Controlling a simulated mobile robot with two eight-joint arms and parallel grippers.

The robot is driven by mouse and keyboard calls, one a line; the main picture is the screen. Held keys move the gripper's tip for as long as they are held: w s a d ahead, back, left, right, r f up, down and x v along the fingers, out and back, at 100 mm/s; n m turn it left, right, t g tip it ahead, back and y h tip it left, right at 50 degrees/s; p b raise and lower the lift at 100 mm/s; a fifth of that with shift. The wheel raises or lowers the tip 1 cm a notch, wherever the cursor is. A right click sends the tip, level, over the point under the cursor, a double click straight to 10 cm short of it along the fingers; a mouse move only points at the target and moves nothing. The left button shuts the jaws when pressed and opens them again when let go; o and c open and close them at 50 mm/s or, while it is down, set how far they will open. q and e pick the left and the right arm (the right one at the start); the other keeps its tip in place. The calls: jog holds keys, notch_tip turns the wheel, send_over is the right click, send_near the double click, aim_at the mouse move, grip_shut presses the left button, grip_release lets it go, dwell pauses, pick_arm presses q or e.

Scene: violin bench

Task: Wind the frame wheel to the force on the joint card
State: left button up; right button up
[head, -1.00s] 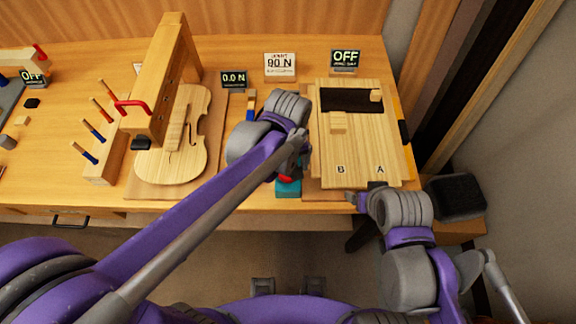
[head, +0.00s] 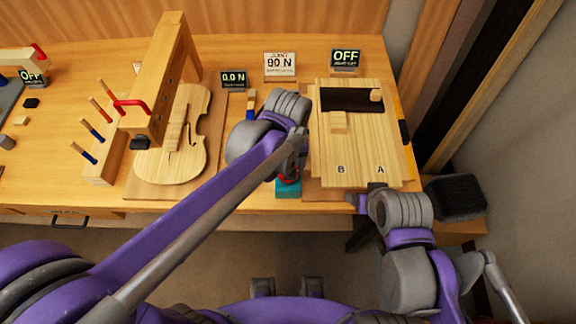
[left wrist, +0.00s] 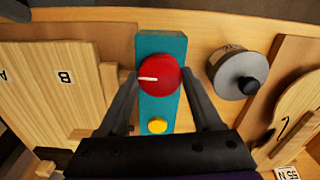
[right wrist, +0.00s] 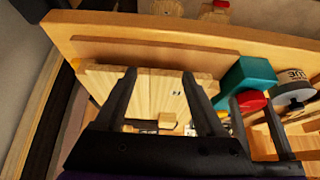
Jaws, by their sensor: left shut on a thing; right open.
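A red round wheel (left wrist: 160,75) with a white mark sits on a teal block (left wrist: 153,42) that also carries a yellow button (left wrist: 157,125). My left gripper (left wrist: 161,80) is shut on this wheel, one finger on each side. In the head view my left arm hides most of the wheel and block. The small display (head: 233,79) beside the wooden frame (head: 160,80) reads 0.0 N. My right gripper (right wrist: 158,76) is open and empty, near the front edge of the board marked A and B (head: 360,158).
A grey round drum with a black knob (left wrist: 238,76) stands beside the teal block. Another display (head: 345,58) reads OFF. The bench's front edge is close to both grippers.

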pick_arm(q)
jog(key=shift+m, duration=1.3)
jog(key=o, duration=1.4)
jog(key=shift+c, duration=0.2)
notch_tip(320, 180, up, 11)
jog(key=shift+f, duration=0.1)
jog(key=s+a+f+t, duration=0.2)
jog(key=s+a+f, duration=0.2)
jog(key=a, duration=0.4)
jog(key=s+a+f+n+t, duration=0.1)
jog(key=s+a+f+t, duration=0.2)
jog(key=a, duration=0.6)
notch_tip(320, 180, down, 3)
jog(key=shift+s+a+r+t, duration=0.15)
jog(key=shift+s+a+t, duration=0.15)
jog(key=shift+s, duration=0.1)
